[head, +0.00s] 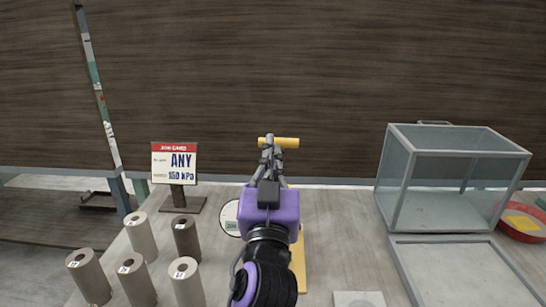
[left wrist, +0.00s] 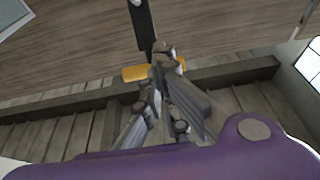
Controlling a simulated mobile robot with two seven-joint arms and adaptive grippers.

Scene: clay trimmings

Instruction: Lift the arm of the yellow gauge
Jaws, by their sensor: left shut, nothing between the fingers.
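The yellow gauge stands mostly hidden behind my left arm in the head view; part of its yellow body (head: 298,262) and a round white dial (head: 229,217) show beside my gripper. A yellow crossbar (head: 287,142) shows at the fingertips, and also in the left wrist view (left wrist: 135,74). My left gripper (head: 268,147) is shut and empty, its fingertips overlapping the bar in both views; I cannot tell whether they touch it. In the left wrist view the fingertips (left wrist: 163,52) meet in front of the bar. My right gripper is not in view.
Several numbered clay cylinders (head: 141,237) stand at the left front. A job card (head: 174,162) reading "ANY 150 kPa" stands behind them. A glass case (head: 402,190) and a red dish (head: 521,234) are at the right. A tall measuring pole (head: 99,95) leans at the left.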

